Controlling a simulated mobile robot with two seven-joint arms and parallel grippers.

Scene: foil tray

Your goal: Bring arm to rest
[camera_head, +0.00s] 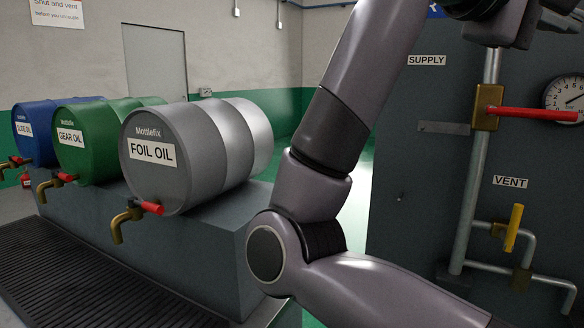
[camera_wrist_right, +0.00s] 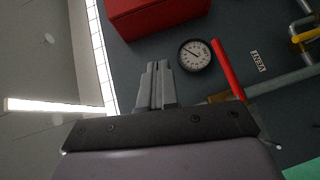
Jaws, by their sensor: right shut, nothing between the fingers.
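My right arm (camera_head: 310,190) rises in front of me in the head view, bent at the elbow. Its upper part leans up and right to the wrist at the top edge. In the right wrist view my right gripper (camera_wrist_right: 155,66) is shut and empty, with its fingers side by side. It touches nothing that I can see. A gauge (camera_wrist_right: 194,55) and a red handle (camera_wrist_right: 228,68) show beyond it. My left gripper is not in view.
A dark panel stands at right with a gauge (camera_head: 570,96), a red SUPPLY handle (camera_head: 545,114), a yellow VENT handle (camera_head: 514,228) and pipes. Grey FOIL OIL (camera_head: 155,180), green (camera_head: 80,135) and blue drums lie on a bench (camera_head: 205,250). A red box (camera_wrist_right: 150,16) shows in the wrist view.

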